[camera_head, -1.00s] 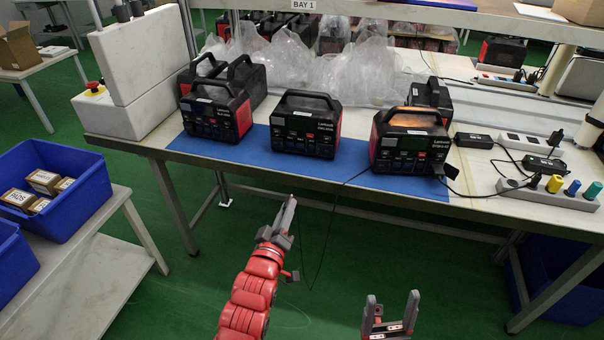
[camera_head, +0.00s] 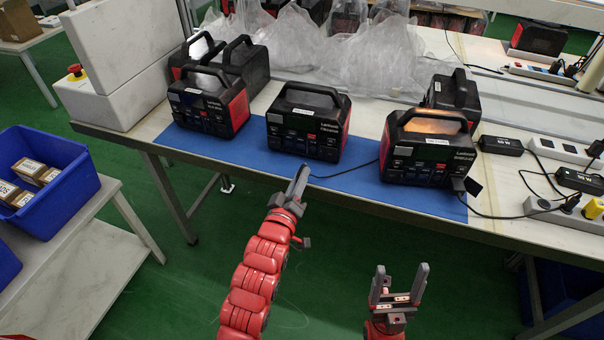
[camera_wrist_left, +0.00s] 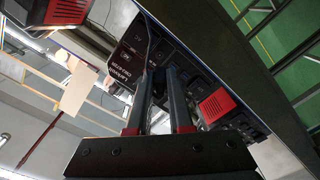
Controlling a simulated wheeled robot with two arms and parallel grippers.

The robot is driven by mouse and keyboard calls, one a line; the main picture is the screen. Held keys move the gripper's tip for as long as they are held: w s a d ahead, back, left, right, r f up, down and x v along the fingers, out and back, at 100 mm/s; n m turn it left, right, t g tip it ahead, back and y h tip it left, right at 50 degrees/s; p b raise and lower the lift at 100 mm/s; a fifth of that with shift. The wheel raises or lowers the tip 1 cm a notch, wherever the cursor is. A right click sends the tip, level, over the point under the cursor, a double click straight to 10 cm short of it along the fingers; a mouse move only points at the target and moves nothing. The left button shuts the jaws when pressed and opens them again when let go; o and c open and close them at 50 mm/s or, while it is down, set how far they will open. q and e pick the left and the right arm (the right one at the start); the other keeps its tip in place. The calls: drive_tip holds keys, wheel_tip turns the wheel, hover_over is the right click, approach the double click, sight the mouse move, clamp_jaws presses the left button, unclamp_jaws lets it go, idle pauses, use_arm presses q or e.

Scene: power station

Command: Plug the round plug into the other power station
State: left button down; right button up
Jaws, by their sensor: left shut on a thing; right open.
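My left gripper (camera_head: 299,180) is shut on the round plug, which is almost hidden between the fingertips. It is just in front of the mat's front edge, below the middle power station (camera_head: 290,138). A thin black cable (camera_head: 345,173) runs from the fingertips to the right power station (camera_head: 432,165). The left wrist view shows the shut fingers (camera_wrist_left: 163,72) pointing at a power station's dark front (camera_wrist_left: 190,68) with a red vent; a gap cannot be judged. My right gripper (camera_head: 398,275) is open and empty, in front of the table. The left power station (camera_head: 205,110) stands further left.
The stations stand on a blue mat (camera_head: 240,148). More black units (camera_head: 240,58) and clear plastic bags (camera_head: 370,65) are behind. A small plug (camera_head: 466,187) at the right station's front leads to the power strip (camera_head: 545,208). A blue crate (camera_head: 75,185) is at left.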

use_arm(q)
drive_tip(key=shift+b+x, duration=0.45)
drive_tip(key=shift+x, duration=2.15)
drive_tip(key=shift+w+d, duration=0.15)
drive_tip(key=shift+w, duration=0.1)
drive_tip(key=shift+w+d, duration=0.15)
drive_tip(key=shift+w, duration=0.2)
drive_tip(key=shift+w, duration=0.15)
drive_tip(key=c, duration=0.7)
unclamp_jaws()
drive_tip(key=shift+c, duration=0.2)
drive_tip(key=v, duration=1.7)
drive_tip(key=shift+p, duration=0.35)
